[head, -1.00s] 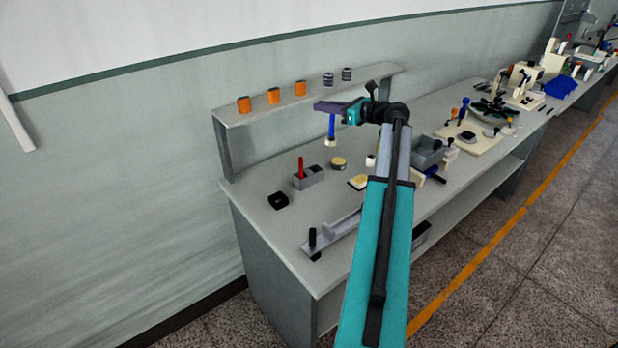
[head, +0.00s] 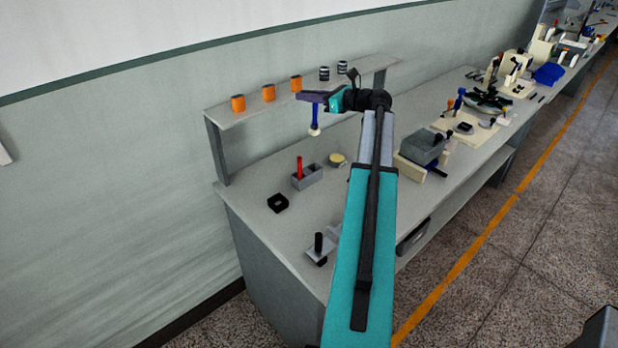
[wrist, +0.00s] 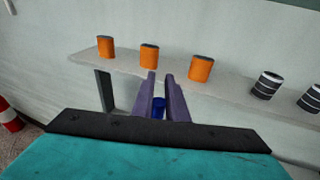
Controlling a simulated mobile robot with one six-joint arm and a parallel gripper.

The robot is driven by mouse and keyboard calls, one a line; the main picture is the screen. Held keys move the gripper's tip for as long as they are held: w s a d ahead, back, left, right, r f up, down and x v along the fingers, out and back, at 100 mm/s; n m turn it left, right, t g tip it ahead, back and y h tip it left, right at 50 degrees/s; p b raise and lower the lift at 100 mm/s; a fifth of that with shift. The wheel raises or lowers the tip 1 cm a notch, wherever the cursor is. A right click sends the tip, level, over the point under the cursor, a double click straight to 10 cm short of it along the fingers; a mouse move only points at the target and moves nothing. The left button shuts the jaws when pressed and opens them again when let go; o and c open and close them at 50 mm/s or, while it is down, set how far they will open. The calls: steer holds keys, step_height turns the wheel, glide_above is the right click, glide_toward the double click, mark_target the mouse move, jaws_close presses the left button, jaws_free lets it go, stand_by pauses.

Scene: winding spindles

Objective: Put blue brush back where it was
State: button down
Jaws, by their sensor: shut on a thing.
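The blue brush (head: 315,117) hangs upright from my gripper (head: 308,97) in the head view, with its pale tip down, above the bench. My gripper is shut on the top of its blue handle. In the wrist view, a bit of the blue handle (wrist: 158,104) shows between the two purple fingers (wrist: 162,85). A grey two-compartment holder (head: 312,177) stands on the bench below and to the left of the brush. A red-handled tool (head: 299,167) stands in its left compartment; the right one looks empty.
A raised shelf (head: 240,115) carries several orange spools (head: 268,93) and striped spools (head: 342,68) behind the gripper. A black square block (head: 277,203), a round tin (head: 337,160) and a fixture with a black post (head: 318,243) stand on the bench (head: 255,230).

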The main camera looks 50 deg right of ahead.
step_height(320, 180, down, 10)
steer(key=b, duration=1)
steer(key=shift+w+f, duration=0.1)
steer(key=shift+f, duration=0.05)
step_height(320, 180, down, 6)
steer(key=p, duration=0.1)
stand_by(0.5)
steer(key=shift+f+p, duration=0.35)
steer(key=shift+f, duration=1.55)
steer(key=c, duration=1.7)
jaws_free()
steer(key=shift+f, duration=0.1)
steer(key=shift+c, duration=0.2)
